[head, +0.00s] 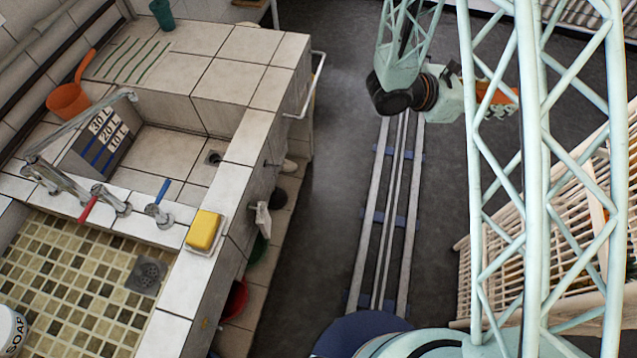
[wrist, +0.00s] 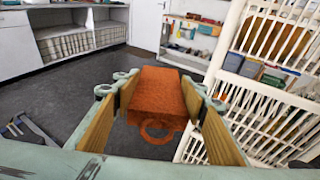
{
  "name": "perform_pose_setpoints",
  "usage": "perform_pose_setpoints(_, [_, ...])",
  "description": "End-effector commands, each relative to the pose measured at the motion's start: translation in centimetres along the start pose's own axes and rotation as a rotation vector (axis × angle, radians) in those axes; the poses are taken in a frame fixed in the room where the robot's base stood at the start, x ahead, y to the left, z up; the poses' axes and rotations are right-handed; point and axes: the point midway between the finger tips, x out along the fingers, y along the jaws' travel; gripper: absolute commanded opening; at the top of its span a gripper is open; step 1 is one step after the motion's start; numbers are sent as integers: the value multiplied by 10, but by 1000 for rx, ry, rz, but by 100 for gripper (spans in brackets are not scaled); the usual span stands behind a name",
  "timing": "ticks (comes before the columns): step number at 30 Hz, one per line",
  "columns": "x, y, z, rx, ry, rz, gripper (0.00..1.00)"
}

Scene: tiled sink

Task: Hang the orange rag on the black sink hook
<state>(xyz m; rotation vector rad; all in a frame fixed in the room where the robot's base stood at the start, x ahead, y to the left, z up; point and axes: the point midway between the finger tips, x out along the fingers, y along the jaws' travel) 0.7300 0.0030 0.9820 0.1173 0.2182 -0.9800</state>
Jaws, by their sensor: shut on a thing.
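The orange rag (wrist: 160,92) sits between the two wooden-looking fingers of my gripper (wrist: 161,97) in the wrist view, with a round loop hanging at its near edge. In the head view, the rag (head: 497,94) shows partly behind my pale lattice frame, at the upper right and away from the sink. My gripper is shut on the rag; its fingers are mostly hidden in the head view. A small dark hook (head: 272,163) seems to stick out from the tiled sink's right side (head: 262,185); its exact shape is too small to tell.
A white cloth (head: 263,219) hangs on the sink's side below. A yellow sponge (head: 204,231) lies on the ledge. A white towel bar (head: 318,85) juts out farther back. Floor rails (head: 388,215) run through clear floor. A white slatted rack (head: 545,245) stands at right.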

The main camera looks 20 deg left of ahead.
Motion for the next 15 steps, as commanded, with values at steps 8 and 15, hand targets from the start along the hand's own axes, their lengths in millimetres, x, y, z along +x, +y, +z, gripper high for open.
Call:
perform_pose_setpoints(8, [-37,-41,-76,37,174,-109,27])
perform_pose_setpoints(15, [-84,-68,-144,80,358,-180,27])
